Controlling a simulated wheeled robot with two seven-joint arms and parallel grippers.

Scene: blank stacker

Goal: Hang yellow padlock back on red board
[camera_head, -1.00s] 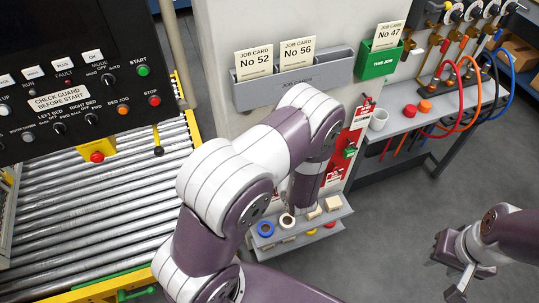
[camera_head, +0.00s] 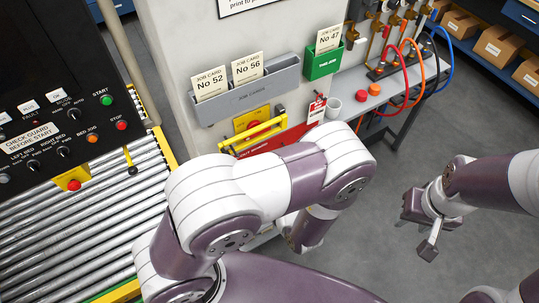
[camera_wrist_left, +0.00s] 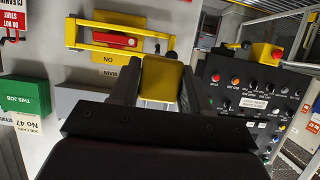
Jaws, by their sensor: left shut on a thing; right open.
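The yellow padlock (camera_wrist_left: 160,82) is between the two dark fingers of my left gripper (camera_wrist_left: 161,72) in the left wrist view, its flat yellow body facing the camera. Its shackle cannot be made out. In the head view my left arm hides the padlock and the left fingers. The red board (camera_head: 272,141) shows there as a slanting strip on the grey pillar; my arm covers its lower part. A red-and-white tag (camera_head: 317,108) is at its upper right end. My right gripper (camera_head: 424,226) is open and empty over the floor at the right.
A yellow switch guard (camera_head: 252,130) stands out beside the board; it also shows in the left wrist view (camera_wrist_left: 118,39). Above are a grey card rack (camera_head: 246,92) and a green card holder (camera_head: 323,64). A control panel (camera_head: 60,135) overhangs rollers at left.

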